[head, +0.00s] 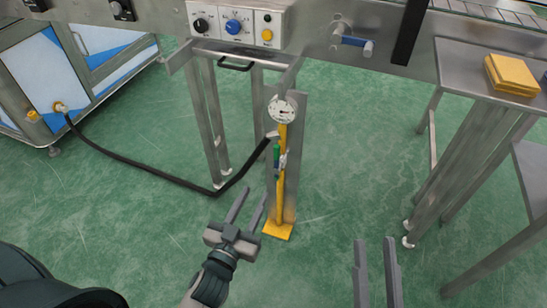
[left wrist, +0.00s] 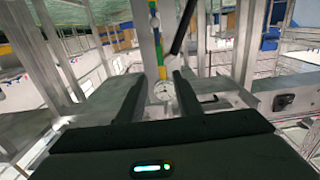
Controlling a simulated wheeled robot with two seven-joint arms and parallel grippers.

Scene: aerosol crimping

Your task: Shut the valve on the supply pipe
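The yellow supply pipe (head: 281,200) stands upright on a yellow foot against a grey post. A round white gauge (head: 282,110) sits at its top. The valve's green handle (head: 277,156) lies roughly upright, along the pipe. My left gripper (head: 255,194) is open and empty, lower left of the handle in the head view and apart from it. My right gripper (head: 376,240) is open and empty at the bottom right.
A black hose (head: 150,166) runs from the pipe to a blue and white cabinet (head: 60,75). A control panel with knobs (head: 234,25) is above, on the steel machine. A steel table (head: 465,65) at right bears a yellow block (head: 511,74). Green floor is clear around the pipe.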

